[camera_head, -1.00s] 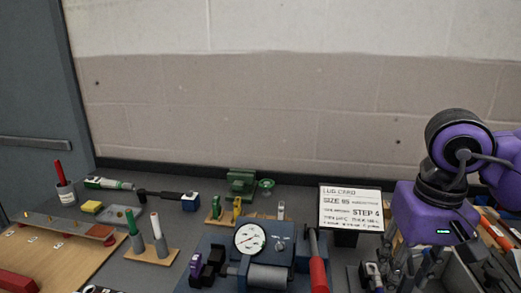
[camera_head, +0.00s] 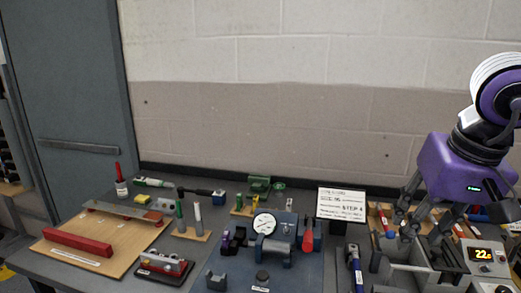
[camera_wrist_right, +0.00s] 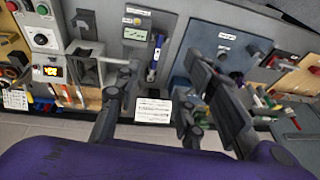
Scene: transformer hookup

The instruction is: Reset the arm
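My right gripper (camera_head: 424,222) hangs over the right part of the bench in the head view, below its purple wrist housing. In the right wrist view, its two dark fingers (camera_wrist_right: 165,80) stand apart with nothing held between them. The white lug card (camera_head: 341,204) stands on the bench left of the gripper. A white card (camera_wrist_right: 153,110) shows between the fingers in the wrist view, beyond them. My left gripper is in neither view.
A dial gauge (camera_head: 264,224) sits on a blue fixture mid-bench. A wooden board (camera_head: 80,232) with a red bar (camera_head: 78,242) lies at left. A numeric display unit (camera_head: 483,254) and grey bins (camera_head: 405,252) stand at right, below the arm. A wall (camera_head: 300,120) closes the back.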

